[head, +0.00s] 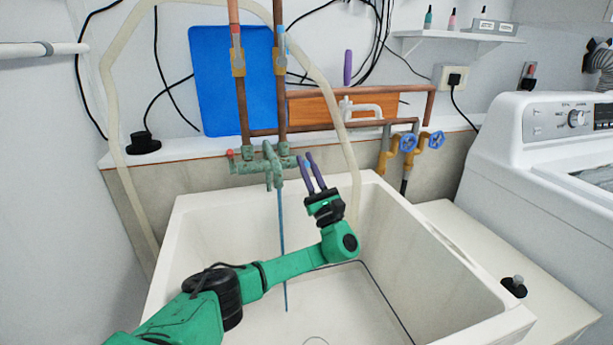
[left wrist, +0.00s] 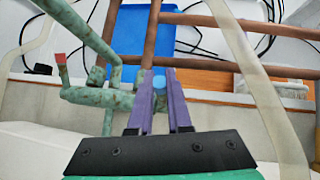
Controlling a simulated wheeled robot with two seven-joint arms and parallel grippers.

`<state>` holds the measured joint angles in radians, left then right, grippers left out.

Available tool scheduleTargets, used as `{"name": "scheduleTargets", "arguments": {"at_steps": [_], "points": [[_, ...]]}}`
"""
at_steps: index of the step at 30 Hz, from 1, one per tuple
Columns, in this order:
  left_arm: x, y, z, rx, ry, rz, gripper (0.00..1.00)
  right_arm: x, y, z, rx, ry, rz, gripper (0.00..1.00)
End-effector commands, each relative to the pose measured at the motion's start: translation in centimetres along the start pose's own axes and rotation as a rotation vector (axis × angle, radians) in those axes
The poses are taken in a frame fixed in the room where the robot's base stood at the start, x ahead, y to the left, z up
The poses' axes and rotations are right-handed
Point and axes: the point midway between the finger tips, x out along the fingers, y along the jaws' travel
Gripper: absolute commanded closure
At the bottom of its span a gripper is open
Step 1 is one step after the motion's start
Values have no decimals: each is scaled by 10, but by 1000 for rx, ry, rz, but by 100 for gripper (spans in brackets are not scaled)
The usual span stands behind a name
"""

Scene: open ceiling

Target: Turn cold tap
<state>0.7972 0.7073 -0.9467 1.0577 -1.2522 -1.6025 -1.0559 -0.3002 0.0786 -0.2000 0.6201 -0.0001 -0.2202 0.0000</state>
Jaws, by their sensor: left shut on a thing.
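The green, corroded tap (head: 268,168) is mounted on the wall above the white sink (head: 185,225). Its red-tipped handle (head: 230,155) is on the left, and also shows in the left wrist view (left wrist: 61,68). The cold tap's blue handle end (left wrist: 159,83) shows between my purple fingers in the left wrist view; in the head view the fingers mostly hide it. My left gripper (head: 307,163) is at the tap's right side, shut on the cold handle. A thin blue stream (head: 283,245) runs from the spout down into the sink. My right gripper is out of view.
Copper pipes (head: 279,100) and a blue board (head: 212,85) are behind the tap. A pale hose (head: 112,110) loops around the tap area. Blue-wheeled valves (head: 408,143) are to the right, beside a white washing machine (head: 500,150). The sink's interior is mostly free.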

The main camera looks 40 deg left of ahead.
Motion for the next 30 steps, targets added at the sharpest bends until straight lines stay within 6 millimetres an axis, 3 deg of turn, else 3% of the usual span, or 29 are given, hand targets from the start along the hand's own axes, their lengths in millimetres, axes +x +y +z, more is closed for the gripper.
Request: {"name": "scheduleTargets", "arguments": {"at_steps": [14,15,17,18,26,30], "points": [[-3,0,-2,-2,-19,-5,100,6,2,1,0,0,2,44],[-3,0,-2,-2,-19,-5,80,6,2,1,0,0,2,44],[-3,0,-1,-2,-19,-5,57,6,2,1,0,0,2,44],[-3,0,-1,-2,-19,-5,53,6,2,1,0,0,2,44],[-2,0,-1,-2,-20,-4,53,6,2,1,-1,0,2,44],[-18,0,-3,-3,-18,-7,53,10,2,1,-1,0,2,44]]}}
